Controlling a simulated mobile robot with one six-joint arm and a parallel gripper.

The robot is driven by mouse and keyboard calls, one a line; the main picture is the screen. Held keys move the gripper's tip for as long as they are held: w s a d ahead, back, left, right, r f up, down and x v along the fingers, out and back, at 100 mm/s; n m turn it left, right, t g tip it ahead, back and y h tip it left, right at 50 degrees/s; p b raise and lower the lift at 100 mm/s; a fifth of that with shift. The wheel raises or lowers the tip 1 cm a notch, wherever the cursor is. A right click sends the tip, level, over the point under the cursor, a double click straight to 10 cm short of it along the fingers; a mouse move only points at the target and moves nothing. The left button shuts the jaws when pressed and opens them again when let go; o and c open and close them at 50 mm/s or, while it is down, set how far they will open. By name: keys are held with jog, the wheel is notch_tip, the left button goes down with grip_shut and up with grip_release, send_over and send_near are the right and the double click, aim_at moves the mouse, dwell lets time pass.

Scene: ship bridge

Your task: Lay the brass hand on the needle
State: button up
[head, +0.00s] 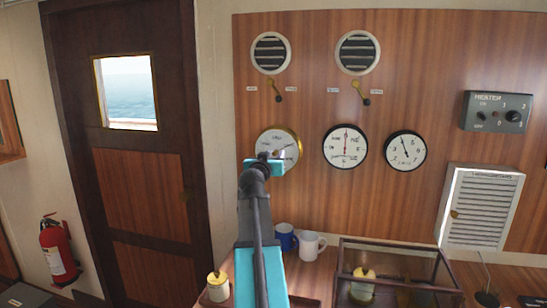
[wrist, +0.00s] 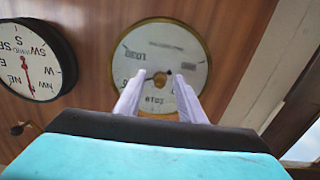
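The round brass-rimmed barometer (head: 284,133) hangs on the wood panel, left of two other dials. My gripper (head: 270,157) is in front of its face in the head view and hides its middle and lower left. The wrist view shows the barometer (wrist: 150,47) upside down. There my gripper (wrist: 160,76) has its two pale fingers apart, near the dial's centre. A small dark and brass piece shows between the fingertips; I cannot tell whether they touch it. A dark pointer shows right of centre in the head view. I cannot tell the brass hand and the needle apart.
A wind dial (head: 345,146) and a clock-like dial (head: 405,150) are to the right. Two small levers (head: 276,91) (head: 361,92) sit above. Below are a blue mug (head: 284,236), a white mug (head: 308,246) and a glass-topped case (head: 392,249).

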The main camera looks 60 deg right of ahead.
jog(key=shift+a, duration=0.1)
jog(key=b+v, duration=0.3)
jog(key=v, duration=1)
jog(key=shift+a+b, duration=0.3)
jog(key=shift+b, duration=0.1)
jog(key=shift+s, duration=0.1)
